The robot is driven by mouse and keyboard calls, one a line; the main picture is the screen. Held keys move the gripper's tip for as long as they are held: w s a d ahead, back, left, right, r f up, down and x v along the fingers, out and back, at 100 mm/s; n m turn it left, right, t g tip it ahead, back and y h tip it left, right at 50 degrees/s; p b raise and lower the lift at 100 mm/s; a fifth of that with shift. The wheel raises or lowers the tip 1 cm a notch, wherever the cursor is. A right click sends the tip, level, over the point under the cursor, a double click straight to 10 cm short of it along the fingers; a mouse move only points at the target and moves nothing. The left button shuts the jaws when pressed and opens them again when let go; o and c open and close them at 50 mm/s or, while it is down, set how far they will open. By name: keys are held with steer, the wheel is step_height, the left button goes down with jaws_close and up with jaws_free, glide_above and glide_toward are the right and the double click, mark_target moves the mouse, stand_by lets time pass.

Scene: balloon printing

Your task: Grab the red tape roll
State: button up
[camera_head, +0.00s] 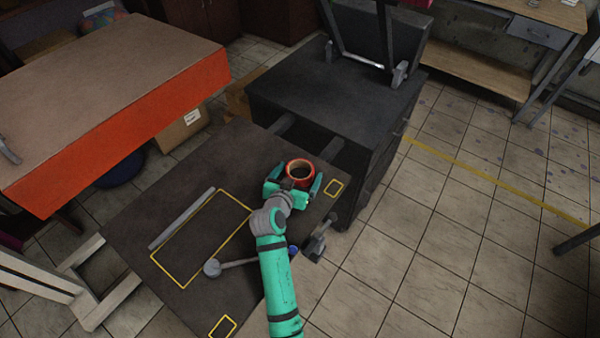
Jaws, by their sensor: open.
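The red tape roll (300,170) lies at the far right part of the dark table (165,210). It looks like a red ring with a dark hollow centre. My gripper (297,182) is at the roll, with one green finger on its left side and one on its right. The fingers are open, and I cannot tell whether they touch the roll. The near side of the roll is partly hidden by my gripper.
A grey bar (181,218) lies beside a yellow-outlined rectangle on the table. A rod with a round end (213,268) and a metal clamp-like part (318,243) are near my arm. A dark cabinet (340,90) stands behind, and an orange-edged table (120,150) stands left.

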steer(key=c, duration=1.2)
